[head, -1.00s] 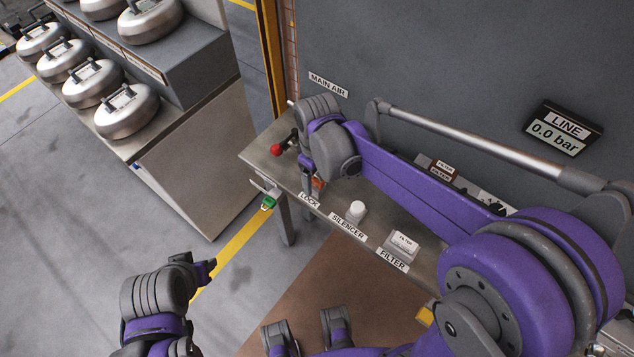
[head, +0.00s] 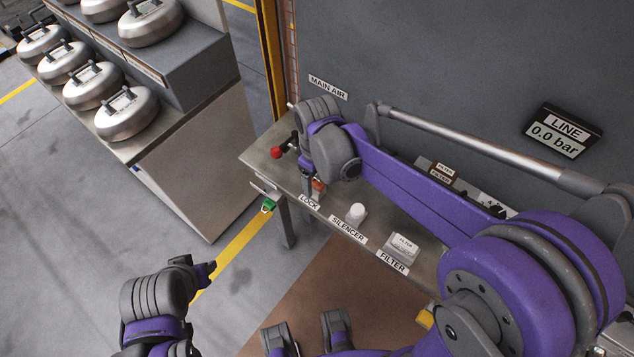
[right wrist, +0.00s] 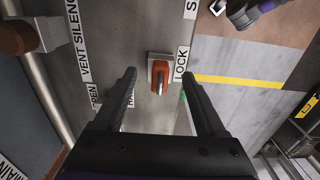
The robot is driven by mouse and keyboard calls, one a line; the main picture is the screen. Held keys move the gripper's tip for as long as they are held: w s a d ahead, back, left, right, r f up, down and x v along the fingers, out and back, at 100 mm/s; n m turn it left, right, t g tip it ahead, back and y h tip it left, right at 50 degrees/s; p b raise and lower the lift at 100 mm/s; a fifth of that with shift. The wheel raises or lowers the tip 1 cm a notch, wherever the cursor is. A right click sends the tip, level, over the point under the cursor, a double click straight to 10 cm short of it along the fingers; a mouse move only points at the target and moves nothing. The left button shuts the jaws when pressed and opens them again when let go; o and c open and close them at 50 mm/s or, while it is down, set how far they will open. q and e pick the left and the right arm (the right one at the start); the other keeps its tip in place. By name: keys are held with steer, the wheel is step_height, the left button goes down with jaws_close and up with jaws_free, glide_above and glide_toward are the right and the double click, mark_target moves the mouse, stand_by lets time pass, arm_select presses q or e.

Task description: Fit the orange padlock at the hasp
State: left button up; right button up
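The orange padlock (right wrist: 160,75) sits on a pale holder beside the LOCK label (right wrist: 182,64). In the head view the padlock (head: 318,185) is partly hidden by my right gripper. My right gripper (right wrist: 159,72) is open and empty, its two dark fingers apart on either side of the padlock in the picture; I cannot tell whether they touch it. In the head view the right gripper (head: 309,184) points down at the bench near LOCK. My left gripper (head: 207,270) is low over the floor; its fingers are unclear. I cannot make out the hasp.
The metal bench (head: 262,158) carries a red knob (head: 277,152), a white silencer (head: 356,212) and a filter box (head: 402,246). A green item (head: 268,205) hangs at its front edge. A cabinet (head: 190,150) with metal pots stands at left. The floor between is open.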

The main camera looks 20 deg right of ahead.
mark_target(317, 178)
jaws_close()
stand_by(0.8)
steer(key=shift+r, duration=0.1)
stand_by(0.4)
steer(key=shift+r+p, duration=1.9)
steer(key=shift+r, duration=1.05)
